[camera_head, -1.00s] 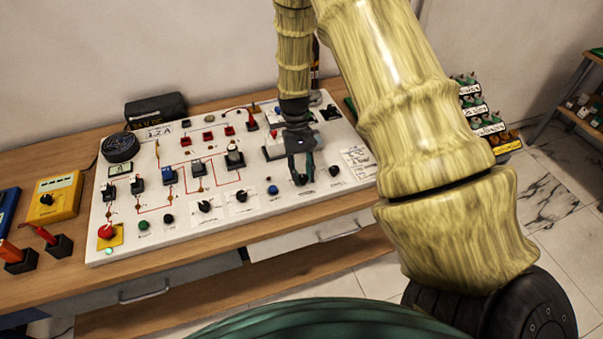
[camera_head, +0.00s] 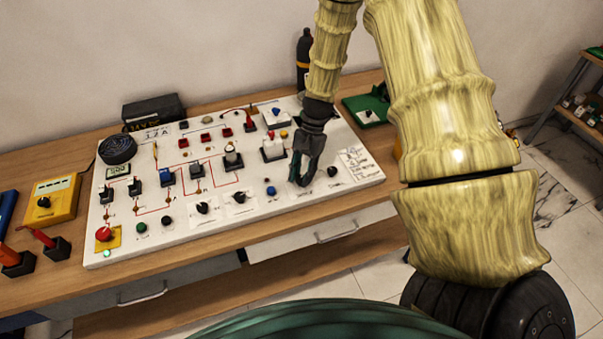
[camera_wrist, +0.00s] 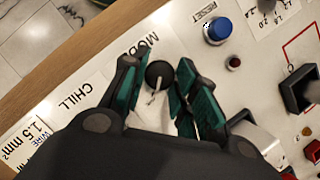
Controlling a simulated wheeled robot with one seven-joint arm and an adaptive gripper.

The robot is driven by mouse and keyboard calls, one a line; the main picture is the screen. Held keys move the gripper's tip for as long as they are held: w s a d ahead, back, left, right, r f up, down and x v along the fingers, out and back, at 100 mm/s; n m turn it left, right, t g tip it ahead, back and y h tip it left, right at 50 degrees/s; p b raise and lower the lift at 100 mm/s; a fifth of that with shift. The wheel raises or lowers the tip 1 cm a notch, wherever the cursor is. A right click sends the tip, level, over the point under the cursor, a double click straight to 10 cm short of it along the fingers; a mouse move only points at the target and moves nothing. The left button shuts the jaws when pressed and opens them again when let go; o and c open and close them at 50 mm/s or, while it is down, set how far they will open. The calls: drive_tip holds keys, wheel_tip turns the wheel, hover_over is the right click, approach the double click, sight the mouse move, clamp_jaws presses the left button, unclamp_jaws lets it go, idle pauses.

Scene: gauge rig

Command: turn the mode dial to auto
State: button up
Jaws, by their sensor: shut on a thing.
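The mode dial (camera_wrist: 158,74) is a small round black knob with a pale pointer line, beside a label (camera_wrist: 140,44) reading MODE on the white panel. The auto mark cannot be read in either view.
The white panel (camera_head: 270,207) lies on a wooden bench. A CHILL label (camera_wrist: 77,92), a blue RESET button (camera_wrist: 217,30) and a small dark red button (camera_wrist: 233,62) are near the dial. Another black dial (camera_head: 334,172) sits to the right. Switches stand behind on the panel.

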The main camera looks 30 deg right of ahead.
drive_tip(key=shift+m, duration=0.4)
drive_tip(key=o, duration=1)
drive_tip(key=v, duration=1.2)
drive_tip(key=shift+s+r, duration=0.1)
drive_tip(key=shift+s, duration=0.1)
